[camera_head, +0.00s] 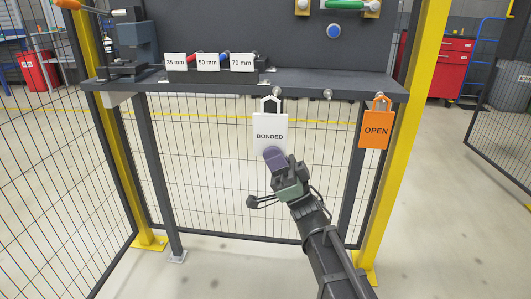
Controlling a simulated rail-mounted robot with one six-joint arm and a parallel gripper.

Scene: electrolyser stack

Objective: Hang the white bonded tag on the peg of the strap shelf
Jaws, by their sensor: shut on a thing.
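The white tag (270,133) reads BONDED and hangs upright in front of the shelf's front edge, with its loop at the top. My gripper (274,157) comes from below and is shut on the tag's lower edge; the purple finger covers part of that edge. The strap shelf (180,88) is dark grey. Its left peg (277,92) shows just above and slightly right of the tag's loop. I cannot tell whether the loop is around this peg or in front of it. A middle peg (327,94) is bare.
An orange OPEN tag (375,128) hangs at the shelf's right end. Labelled blocks (208,63) and a dark press-like device (132,45) stand on the shelf. A yellow post (405,130) and mesh fence (210,180) surround the shelf. The space below it is open.

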